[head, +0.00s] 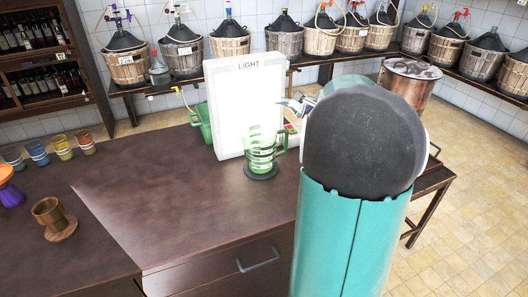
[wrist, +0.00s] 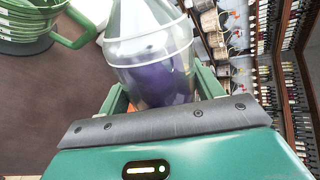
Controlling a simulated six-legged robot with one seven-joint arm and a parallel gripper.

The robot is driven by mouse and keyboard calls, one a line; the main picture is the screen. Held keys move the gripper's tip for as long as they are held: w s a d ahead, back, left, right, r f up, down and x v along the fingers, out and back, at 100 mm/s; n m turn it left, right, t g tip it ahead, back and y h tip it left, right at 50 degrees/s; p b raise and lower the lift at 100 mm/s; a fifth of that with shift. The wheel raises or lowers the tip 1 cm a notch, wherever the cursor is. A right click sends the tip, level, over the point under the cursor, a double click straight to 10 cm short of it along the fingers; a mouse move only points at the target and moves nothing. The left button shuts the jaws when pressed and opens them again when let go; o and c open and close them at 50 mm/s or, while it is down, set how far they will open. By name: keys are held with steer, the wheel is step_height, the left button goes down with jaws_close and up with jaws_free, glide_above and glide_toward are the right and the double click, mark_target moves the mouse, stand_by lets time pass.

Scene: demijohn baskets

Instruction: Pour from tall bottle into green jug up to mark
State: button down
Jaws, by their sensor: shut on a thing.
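The tall bottle (wrist: 150,45) is clear, with purple showing inside it and pale rings around it. It fills the upper middle of the wrist view. My gripper (wrist: 160,88) is shut on it, with a green finger on either side. The green jug (head: 261,155) stands upright on a dark round base in front of the lit panel in the head view. My arm hides most of the gripper and bottle in the head view. I cannot make out the mark or any liquid level in the jug.
The white panel marked LIGHT (head: 245,105) stands right behind the jug. A green container (head: 200,122) is behind it at left. Several coloured cups (head: 62,147) and a brown cup (head: 49,212) stand at left. The brown counter (head: 160,215) is clear between.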

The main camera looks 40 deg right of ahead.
steer(key=shift+f, duration=0.15)
stand_by(0.5)
steer(key=shift+f+n, duration=0.2)
steer(key=shift+n, duration=0.1)
steer(key=shift+f, duration=0.1)
steer(key=shift+f, duration=0.25)
stand_by(0.4)
steer(key=shift+f+g, duration=0.15)
steer(key=shift+g, duration=0.15)
steer(key=shift+f+n+h, duration=0.25)
steer(key=shift+n+h, duration=0.05)
steer(key=shift+n, duration=0.1)
stand_by(0.4)
